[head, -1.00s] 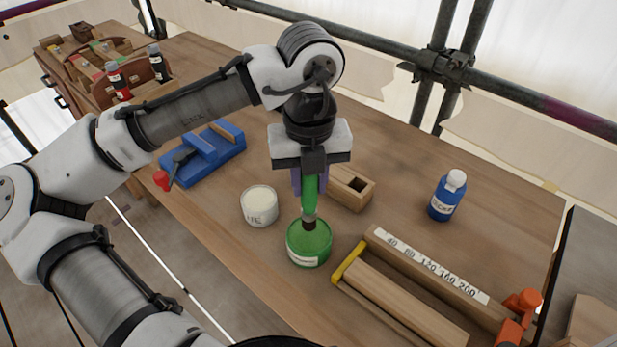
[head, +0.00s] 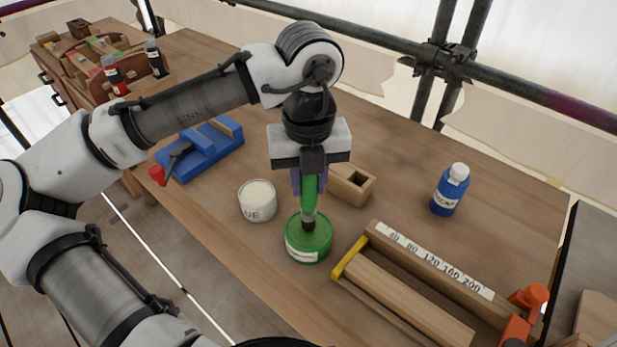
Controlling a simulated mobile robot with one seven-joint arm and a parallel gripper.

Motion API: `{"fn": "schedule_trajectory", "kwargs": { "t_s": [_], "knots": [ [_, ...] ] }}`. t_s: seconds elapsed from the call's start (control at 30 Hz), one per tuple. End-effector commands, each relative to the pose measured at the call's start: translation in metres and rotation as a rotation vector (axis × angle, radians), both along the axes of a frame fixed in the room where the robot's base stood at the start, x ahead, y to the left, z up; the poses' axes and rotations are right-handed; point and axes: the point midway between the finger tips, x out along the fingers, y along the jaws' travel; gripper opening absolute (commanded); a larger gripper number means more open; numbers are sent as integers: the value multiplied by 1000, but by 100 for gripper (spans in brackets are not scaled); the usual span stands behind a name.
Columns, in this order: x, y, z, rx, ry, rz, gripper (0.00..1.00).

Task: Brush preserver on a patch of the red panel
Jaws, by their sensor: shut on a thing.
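My gripper (head: 309,178) is shut on the green handle of a brush (head: 309,195) and holds it upright, pointing down. The dark brush tip is at the top of a green pot (head: 308,245) with a white label; I cannot tell how deep it reaches in. The label is too small to read. No red panel can be made out in this view.
A white pot (head: 257,203) stands left of the green pot. A wooden block with a hole (head: 352,190) is behind. A blue bottle (head: 447,193) stands at right. A wooden rack with numbers (head: 430,262) lies front right, near an orange clamp (head: 525,305). A blue vise (head: 200,152) sits left.

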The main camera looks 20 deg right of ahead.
Motion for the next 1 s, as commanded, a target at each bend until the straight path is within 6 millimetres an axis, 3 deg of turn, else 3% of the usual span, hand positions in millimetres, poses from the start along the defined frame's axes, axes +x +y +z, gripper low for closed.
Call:
{"fn": "schedule_trajectory", "kwargs": {
  "t_s": [1.0],
  "knots": [
    [0,0,-10,0,0,0,3]
  ]
}}
